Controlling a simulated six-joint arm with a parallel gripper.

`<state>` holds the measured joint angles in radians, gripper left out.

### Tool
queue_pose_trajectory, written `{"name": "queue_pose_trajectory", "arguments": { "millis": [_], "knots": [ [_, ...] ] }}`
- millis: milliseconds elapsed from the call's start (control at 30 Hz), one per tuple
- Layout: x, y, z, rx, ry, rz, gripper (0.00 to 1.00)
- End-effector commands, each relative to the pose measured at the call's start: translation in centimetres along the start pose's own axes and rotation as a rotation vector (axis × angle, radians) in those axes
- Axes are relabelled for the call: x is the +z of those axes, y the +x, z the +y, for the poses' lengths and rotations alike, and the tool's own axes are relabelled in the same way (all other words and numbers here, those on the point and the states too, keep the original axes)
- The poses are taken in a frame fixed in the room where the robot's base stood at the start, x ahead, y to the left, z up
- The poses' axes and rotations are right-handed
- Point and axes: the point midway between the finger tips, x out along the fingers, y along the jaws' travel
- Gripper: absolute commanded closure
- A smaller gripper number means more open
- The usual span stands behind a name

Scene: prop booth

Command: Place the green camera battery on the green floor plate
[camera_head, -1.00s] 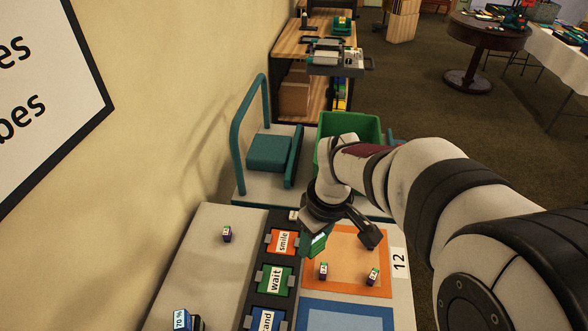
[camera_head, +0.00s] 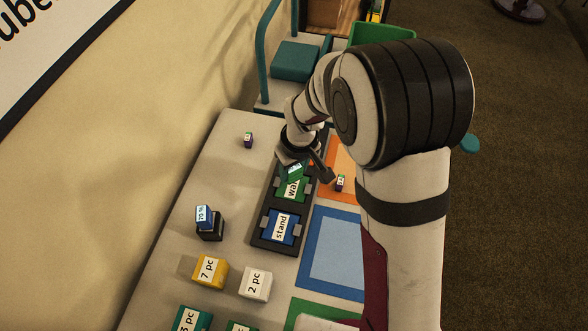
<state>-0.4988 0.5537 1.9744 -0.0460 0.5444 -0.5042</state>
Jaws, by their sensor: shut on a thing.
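My gripper (camera_head: 303,172) is shut on the green camera battery (camera_head: 292,170). It holds the battery above the far part of the black card rack, just beyond the green "wait" card. The battery is small and partly hidden by the gripper. The green floor plate (camera_head: 307,306) shows at the bottom of the view as a green-edged area, in line below the blue plate. My arm and the picture's bottom edge hide part of it.
The orange plate (camera_head: 339,155) holds a small battery (camera_head: 340,182). The blue plate (camera_head: 338,253) looks bare where visible. The black rack (camera_head: 265,228) holds word cards. Left stand a charger (camera_head: 210,230) with a blue battery, a yellow block (camera_head: 210,271) and a white block (camera_head: 256,284).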

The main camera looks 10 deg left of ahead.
Motion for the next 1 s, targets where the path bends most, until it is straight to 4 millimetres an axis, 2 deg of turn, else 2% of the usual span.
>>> {"name": "queue_pose_trajectory", "arguments": {
  "millis": [200,567,600,733,1000],
  "knots": [
    [0.4,3.8,-0.2,0.000,0.000,-0.003,1.00],
    [0.5,4.4,-0.2,0.000,0.000,0.000,1.00],
    [0.5,4.4,-0.2,0.000,0.000,0.000,0.46],
    [0.5,4.4,-0.2,0.000,0.000,0.000,0.23],
    [0.5,4.3,-0.2,0.000,0.000,0.000,0.22]
  ]
}}
